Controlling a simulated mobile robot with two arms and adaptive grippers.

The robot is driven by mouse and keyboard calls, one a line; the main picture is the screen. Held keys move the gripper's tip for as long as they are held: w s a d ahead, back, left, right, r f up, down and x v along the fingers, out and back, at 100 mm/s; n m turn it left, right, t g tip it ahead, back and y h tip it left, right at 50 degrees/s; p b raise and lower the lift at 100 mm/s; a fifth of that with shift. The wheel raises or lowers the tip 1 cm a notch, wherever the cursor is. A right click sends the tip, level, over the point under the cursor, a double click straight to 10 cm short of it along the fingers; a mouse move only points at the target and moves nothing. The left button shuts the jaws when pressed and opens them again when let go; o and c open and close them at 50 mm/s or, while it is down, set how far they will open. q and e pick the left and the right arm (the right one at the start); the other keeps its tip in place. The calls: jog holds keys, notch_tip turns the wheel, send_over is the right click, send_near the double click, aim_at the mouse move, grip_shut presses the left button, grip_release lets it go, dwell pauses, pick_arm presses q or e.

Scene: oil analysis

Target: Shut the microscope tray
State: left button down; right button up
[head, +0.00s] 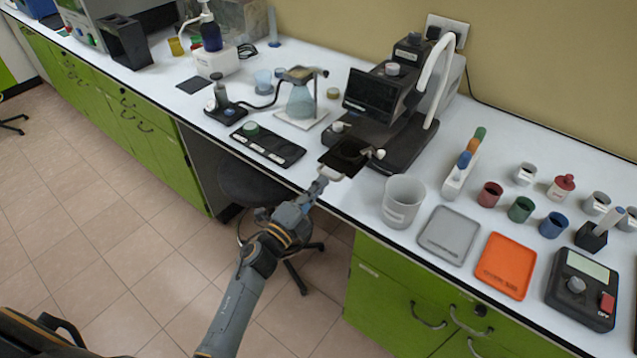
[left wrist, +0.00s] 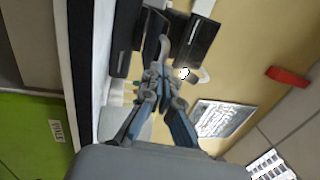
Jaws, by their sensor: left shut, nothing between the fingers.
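The microscope (head: 410,92) is a black instrument with a dark screen and a curved white arm, at the back of the bench. Its flat black tray (head: 345,157) sticks out at the front left of the base, near the bench's front edge. A pale handle (head: 331,173) is on the tray's near side. My left gripper (head: 321,182) is shut and empty, with its fingertips right at the handle; I cannot tell whether they touch. In the left wrist view the closed fingers (left wrist: 164,76) point at a pale curved piece, with dark parts beyond. My right gripper is not in view.
A white beaker (head: 403,200) stands just right of the tray. A flask (head: 300,98) on a stand and a black pad (head: 267,145) are to the left. Grey (head: 449,234) and orange (head: 507,265) trays lie farther right. A dark stool (head: 255,185) is under the bench.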

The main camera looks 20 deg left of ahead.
aim_at(349, 153)
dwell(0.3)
pick_arm(q)
jog(key=b+x, duration=0.2)
jog(key=x, duration=0.2)
jog(key=f+b+x, duration=0.1)
jog(key=b+x, duration=0.1)
jog(key=x, duration=0.2)
jog(key=f+b+x, duration=0.1)
jog(key=b+x, duration=0.1)
jog(key=x, duration=0.2)
jog(key=shift+w+d+f, duration=0.2)
jog(key=shift+w+d, duration=0.1)
jog(key=shift+w, duration=0.1)
jog(key=shift+w+r, duration=0.15)
jog(key=shift+w, duration=0.05)
jog(key=shift+r, duration=0.25)
